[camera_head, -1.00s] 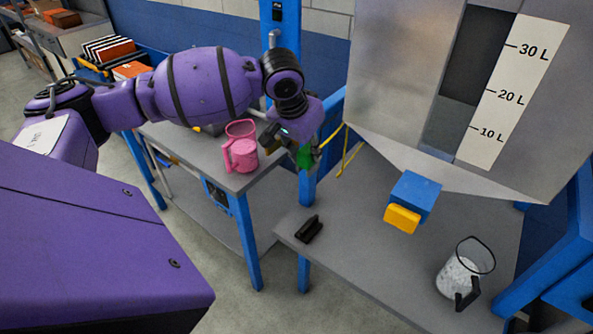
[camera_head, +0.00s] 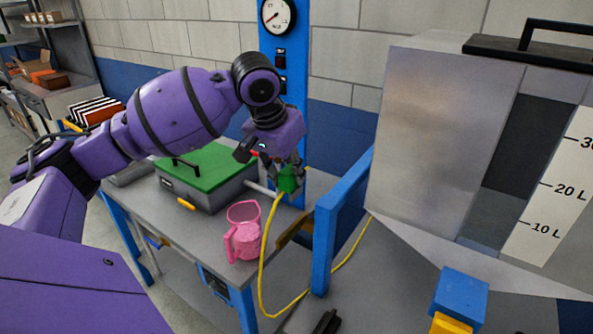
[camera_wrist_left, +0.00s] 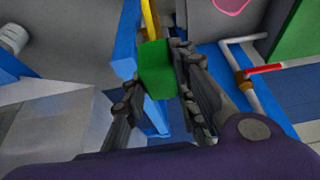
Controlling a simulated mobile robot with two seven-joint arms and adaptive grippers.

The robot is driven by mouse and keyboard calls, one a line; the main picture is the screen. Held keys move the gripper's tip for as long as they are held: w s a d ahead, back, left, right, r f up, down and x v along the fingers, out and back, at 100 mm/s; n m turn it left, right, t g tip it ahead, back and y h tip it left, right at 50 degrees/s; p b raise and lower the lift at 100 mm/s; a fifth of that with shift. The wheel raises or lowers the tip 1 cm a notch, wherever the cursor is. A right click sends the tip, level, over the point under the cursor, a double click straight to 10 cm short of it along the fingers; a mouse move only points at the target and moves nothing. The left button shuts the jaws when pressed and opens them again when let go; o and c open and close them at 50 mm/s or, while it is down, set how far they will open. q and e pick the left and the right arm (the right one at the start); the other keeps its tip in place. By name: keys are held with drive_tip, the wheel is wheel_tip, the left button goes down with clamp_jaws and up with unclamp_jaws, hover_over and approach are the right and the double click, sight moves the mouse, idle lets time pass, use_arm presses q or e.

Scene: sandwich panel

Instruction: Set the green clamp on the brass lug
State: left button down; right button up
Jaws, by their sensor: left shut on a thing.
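My left gripper (camera_head: 278,168) is shut on the green clamp (camera_head: 288,180) and holds it in front of the blue post, above the back right of the grey table. A yellow cable (camera_head: 264,270) runs from the clamp, loops down and rises to the right. In the left wrist view the clamp (camera_wrist_left: 156,68) sits between the fingers of my left gripper (camera_wrist_left: 167,72). I cannot make out the brass lug for certain. A brass-coloured fitting (camera_wrist_left: 243,80) shows on a white pipe with a red handle in the left wrist view. My right gripper is not in view.
A pink jug (camera_head: 243,232) and a green-lidded grey box (camera_head: 205,172) stand on the table. A blue post (camera_head: 293,85) with a gauge (camera_head: 277,15) rises behind the gripper. A blue frame (camera_head: 325,250) and a large metal tank (camera_head: 430,140) stand to the right.

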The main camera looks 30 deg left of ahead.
sight(287, 191)
use_arm(q)
drive_tip(key=shift+s+a+f, duration=0.15)
drive_tip(key=shift+s+a, duration=0.1)
drive_tip(key=shift+a, duration=0.05)
drive_tip(key=shift+s+f, duration=0.1)
drive_tip(key=shift+s, duration=0.05)
drive_tip(key=shift+s+d+f, duration=0.15)
drive_tip(key=shift+d+f, duration=0.1)
drive_tip(key=shift+f, duration=0.3)
drive_tip(key=shift+a+f, duration=0.1)
drive_tip(key=shift+f, duration=1.6)
drive_tip(key=shift+f+b, duration=0.4)
drive_tip(key=shift+f, duration=3.05)
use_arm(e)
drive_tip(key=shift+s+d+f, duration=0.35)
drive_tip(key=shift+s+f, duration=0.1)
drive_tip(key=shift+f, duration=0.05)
use_arm(q)
drive_tip(key=shift+f, duration=0.6)
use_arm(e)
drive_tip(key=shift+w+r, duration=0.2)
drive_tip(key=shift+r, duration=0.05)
